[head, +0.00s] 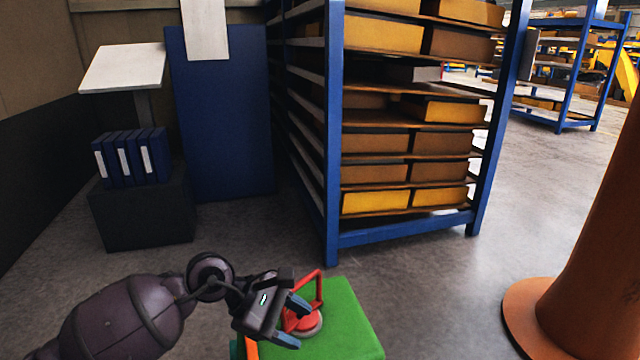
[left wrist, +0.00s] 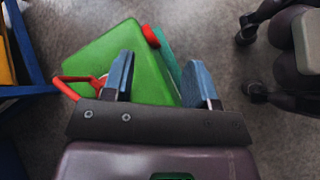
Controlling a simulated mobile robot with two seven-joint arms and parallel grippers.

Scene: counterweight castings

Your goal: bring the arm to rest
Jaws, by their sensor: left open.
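My left gripper (head: 294,322) is open in the head view, at the lower middle of the picture, with blue-grey fingers. It also shows in the left wrist view (left wrist: 160,62), where nothing is seen held between the fingers. A green flat-topped block (head: 350,325) is beneath and beside it, and also shows in the left wrist view (left wrist: 92,55). A red piece with a round base and a looped handle (head: 319,288) is at the fingers in the head view. Whether the fingers touch it cannot be told. My right gripper is not in view.
A blue rack (head: 333,150) with yellow and brown boxes stands ahead. Blue binders (head: 130,157) stand on a dark box (head: 145,215) at the left, near a blue panel (head: 225,120). An orange column (head: 590,260) stands at the right. Grey floor (head: 430,290) is clear between.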

